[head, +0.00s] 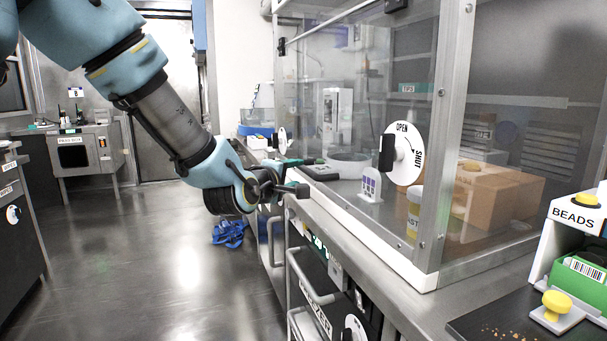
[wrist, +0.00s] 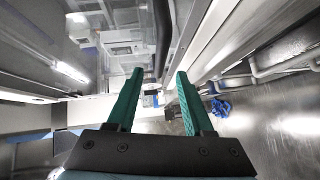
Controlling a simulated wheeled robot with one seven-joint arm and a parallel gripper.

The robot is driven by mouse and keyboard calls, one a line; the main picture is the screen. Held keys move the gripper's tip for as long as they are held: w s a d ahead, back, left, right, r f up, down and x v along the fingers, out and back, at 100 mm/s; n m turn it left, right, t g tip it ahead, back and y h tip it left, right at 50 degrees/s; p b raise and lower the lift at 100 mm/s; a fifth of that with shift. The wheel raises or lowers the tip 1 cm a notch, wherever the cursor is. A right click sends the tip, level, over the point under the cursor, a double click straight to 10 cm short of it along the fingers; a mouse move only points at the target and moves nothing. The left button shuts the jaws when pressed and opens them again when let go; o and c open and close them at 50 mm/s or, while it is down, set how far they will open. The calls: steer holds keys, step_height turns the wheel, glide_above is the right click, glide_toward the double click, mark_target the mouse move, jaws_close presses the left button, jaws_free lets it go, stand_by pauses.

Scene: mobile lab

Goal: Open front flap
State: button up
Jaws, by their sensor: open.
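A clear-walled enclosure with metal posts stands on the bench at right in the head view. Its clear front pane (head: 345,90), which I take for the front flap, faces the aisle; I cannot tell whether it is fully shut. A white round dial (head: 410,160) marked OPEN and SHUT sits by the front corner, with a black handle (head: 388,152) at its left. My gripper (head: 288,175) is low by the bench's front edge, left of the dial and apart from it. In the wrist view its green fingers (wrist: 158,80) are spread and empty.
Below the bench edge (head: 345,235) are drawers with rail handles (head: 310,275). Behind the clear walls are a cardboard box (head: 495,200) and a small jar (head: 414,212). A bead dispenser (head: 575,225) stands at far right. The aisle floor (head: 150,255) is mostly clear, with a blue heap (head: 229,232).

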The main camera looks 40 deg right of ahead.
mark_target(304, 172)
steer(key=x, duration=0.7)
steer(key=shift+w+d+f, duration=0.1)
steer(key=shift+w+d, duration=0.05)
steer(key=shift+d, duration=0.2)
jaws_close()
steer(key=shift+a, duration=0.1)
stand_by(0.9)
